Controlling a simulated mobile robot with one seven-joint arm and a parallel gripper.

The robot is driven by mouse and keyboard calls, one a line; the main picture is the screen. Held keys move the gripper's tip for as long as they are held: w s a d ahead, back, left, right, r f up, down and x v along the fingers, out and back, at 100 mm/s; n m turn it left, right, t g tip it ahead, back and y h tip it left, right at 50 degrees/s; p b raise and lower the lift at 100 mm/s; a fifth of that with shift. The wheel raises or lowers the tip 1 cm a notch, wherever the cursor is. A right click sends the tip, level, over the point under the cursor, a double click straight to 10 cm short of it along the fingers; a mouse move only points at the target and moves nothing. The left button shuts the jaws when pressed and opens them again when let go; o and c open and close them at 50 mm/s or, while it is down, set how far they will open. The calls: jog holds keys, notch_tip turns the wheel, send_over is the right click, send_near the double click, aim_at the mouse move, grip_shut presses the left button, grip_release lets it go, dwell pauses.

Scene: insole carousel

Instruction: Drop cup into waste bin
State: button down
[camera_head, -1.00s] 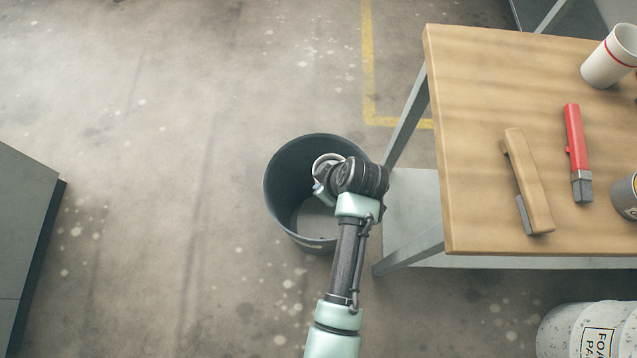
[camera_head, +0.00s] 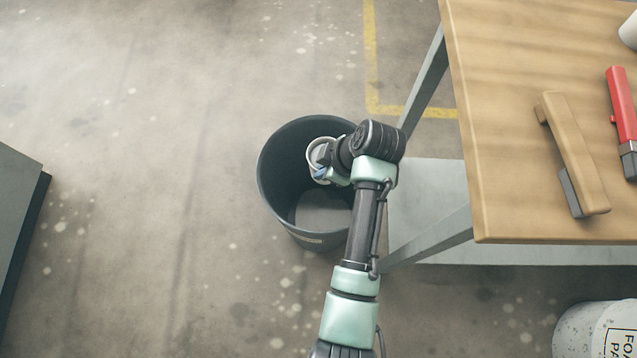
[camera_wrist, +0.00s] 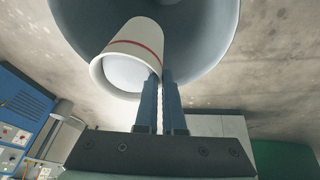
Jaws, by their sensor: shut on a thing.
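A white cup with a red band (camera_wrist: 128,57) is in the wrist view, at the tips of my gripper (camera_wrist: 163,90). My gripper is shut on the cup's wall. In the head view the cup (camera_head: 319,160) shows as a pale rim over the mouth of the dark waste bin (camera_head: 283,205), partly hidden by my wrist. My gripper (camera_head: 325,166) is over the bin's opening there. The bin stands upright on the floor; its grey bottom shows below the cup. The bin (camera_wrist: 215,35) also fills the top of the wrist view behind the cup.
A wooden-topped table (camera_head: 510,190) stands to the right of the bin. On it lie a wooden-handled tool (camera_head: 575,150) and a red-handled tool (camera_head: 622,105). A pale bucket (camera_head: 585,330) is at the lower right. The floor left of the bin is clear up to a grey cabinet (camera_head: 20,190).

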jog(key=shift+f, duration=0.1)
jog(key=c, duration=0.9)
grip_release()
jog(key=shift+c, duration=0.2)
jog(key=p+v, duration=0.3)
jog(key=v, duration=1)
jog(key=shift+p, duration=0.35)
